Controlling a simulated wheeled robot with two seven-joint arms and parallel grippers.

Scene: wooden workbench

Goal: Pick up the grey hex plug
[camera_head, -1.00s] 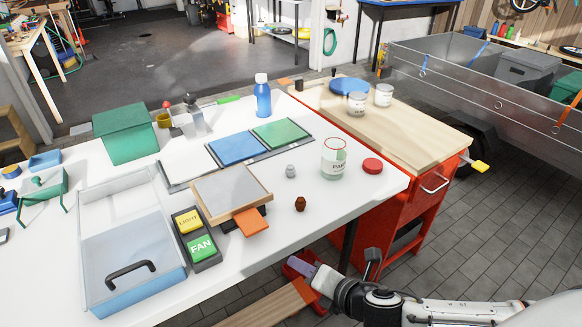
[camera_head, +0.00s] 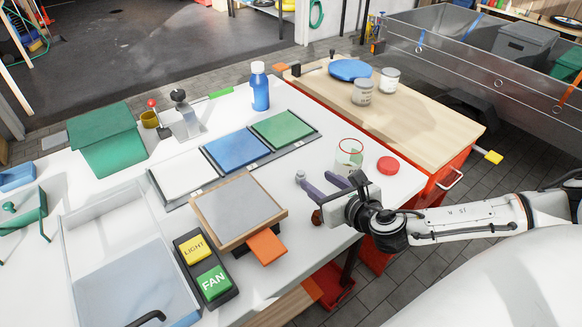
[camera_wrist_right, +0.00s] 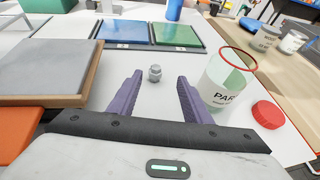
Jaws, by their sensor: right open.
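The grey hex plug (camera_wrist_right: 155,73) stands on the white bench in the right wrist view, ahead of the fingertips and between their lines. In the head view the plug (camera_head: 300,177) shows just beyond the fingers. My right gripper (camera_head: 330,183) is open and empty, reaching in from the right low over the bench; its two purple fingers (camera_wrist_right: 157,82) show on either side of the plug's line in the wrist view. I cannot tell the exact gap to the plug. A brown plug (camera_head: 316,217) is partly hidden by the gripper. My left gripper is not in view.
A glass jar with a red rim (camera_head: 349,153) stands close to the right finger, with a red lid (camera_head: 388,165) beside it. A framed grey plate (camera_head: 237,208) lies to the left. Blue (camera_head: 236,151) and green (camera_head: 284,128) mats lie behind.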

